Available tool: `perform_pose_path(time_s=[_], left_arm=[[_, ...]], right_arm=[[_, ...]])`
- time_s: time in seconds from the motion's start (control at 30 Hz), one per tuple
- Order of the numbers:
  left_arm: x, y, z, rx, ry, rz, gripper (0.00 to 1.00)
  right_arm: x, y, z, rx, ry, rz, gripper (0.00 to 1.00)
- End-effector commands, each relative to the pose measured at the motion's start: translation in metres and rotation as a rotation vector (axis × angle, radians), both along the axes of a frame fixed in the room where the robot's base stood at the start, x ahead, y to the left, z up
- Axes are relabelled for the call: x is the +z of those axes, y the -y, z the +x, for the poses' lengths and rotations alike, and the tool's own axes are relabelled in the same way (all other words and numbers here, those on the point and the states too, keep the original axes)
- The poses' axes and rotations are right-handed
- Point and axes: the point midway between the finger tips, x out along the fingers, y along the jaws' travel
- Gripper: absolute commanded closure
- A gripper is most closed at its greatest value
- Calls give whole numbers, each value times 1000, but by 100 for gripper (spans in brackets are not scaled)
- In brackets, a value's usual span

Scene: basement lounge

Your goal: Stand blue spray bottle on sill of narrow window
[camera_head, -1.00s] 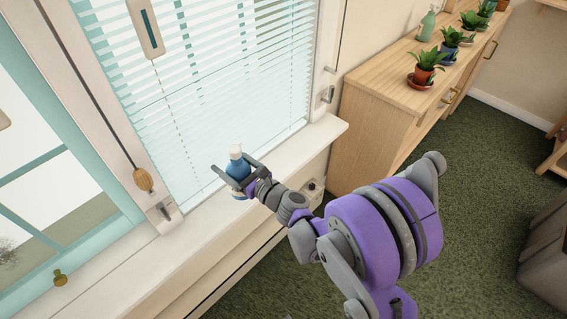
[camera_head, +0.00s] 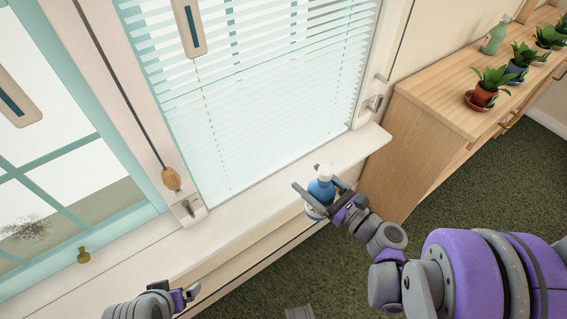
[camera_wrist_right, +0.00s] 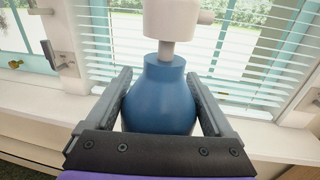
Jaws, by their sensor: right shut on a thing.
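The blue spray bottle (camera_head: 321,190) has a white spray head and is held roughly upright. My right gripper (camera_head: 318,200) is shut on it, with one finger on each side of the blue body in the right wrist view (camera_wrist_right: 160,100). The bottle overlaps the front edge of the white sill (camera_head: 240,211) in the head view; I cannot tell whether its base touches anything. The sill runs below a window with blinds (camera_head: 265,100) and a teal-framed window (camera_head: 60,150) to its left. My left gripper (camera_head: 187,296) is low at the bottom left, its jaws unclear.
A tassel (camera_head: 171,179) and a window latch (camera_head: 188,208) are near the sill. The sill's visible top looks mostly clear.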

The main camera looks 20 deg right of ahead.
Motion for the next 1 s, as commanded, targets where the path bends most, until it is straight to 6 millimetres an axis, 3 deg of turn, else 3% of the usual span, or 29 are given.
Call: perform_pose_path(time_s=[0.3,0.6,0.67,0.8,1.0], left_arm=[[2,0,0,0,1,0,0],[2,0,0,0,1,0,0],[2,0,0,0,1,0,0],[-6,0,0,0,-2,0,0],[-10,0,0,0,-3,0,0]], right_arm=[[0,-29,77,4,1,3,100],[0,-49,132,1,0,1,100],[0,-52,141,1,0,1,100],[-21,-50,139,-1,0,1,100],[-33,-50,139,-1,0,1,100]])
